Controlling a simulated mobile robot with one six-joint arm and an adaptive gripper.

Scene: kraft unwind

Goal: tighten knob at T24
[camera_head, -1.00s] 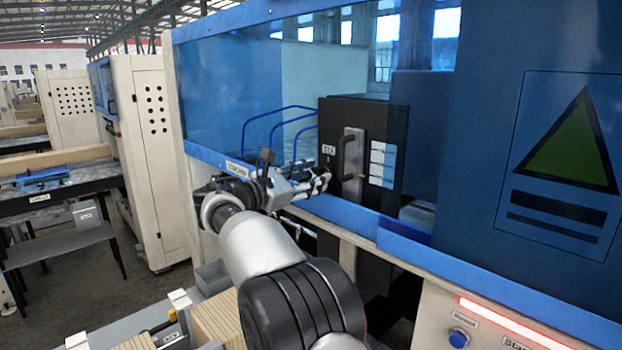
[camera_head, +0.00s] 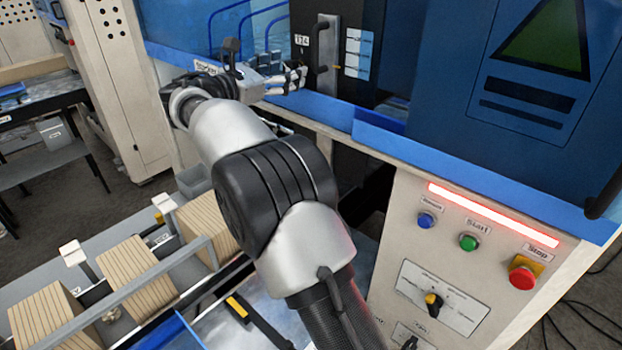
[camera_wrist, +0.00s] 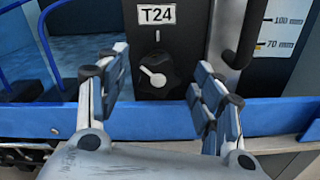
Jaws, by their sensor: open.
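The T24 label (camera_wrist: 157,14) is on a dark unit, above a small knob (camera_wrist: 156,75) with a white pointer, in the wrist view. The T24 label also shows in the head view (camera_head: 302,40); the knob is hard to make out there. My gripper (camera_wrist: 158,82) is open, its two fingers left and right of the knob in the picture. The fingers appear apart from the knob, with nothing between them but the view of it. In the head view my gripper (camera_head: 290,80) is in front of the dark unit (camera_head: 358,14), low by its left side.
A blue ledge (camera_wrist: 268,115) runs below the unit. A black handle (camera_wrist: 240,35) stands right of the knob. Blue hoses (camera_wrist: 45,45) are at left. The control panel with a red stop button (camera_head: 522,278) is at right. Wooden blocks (camera_head: 133,275) lie in a rack at lower left.

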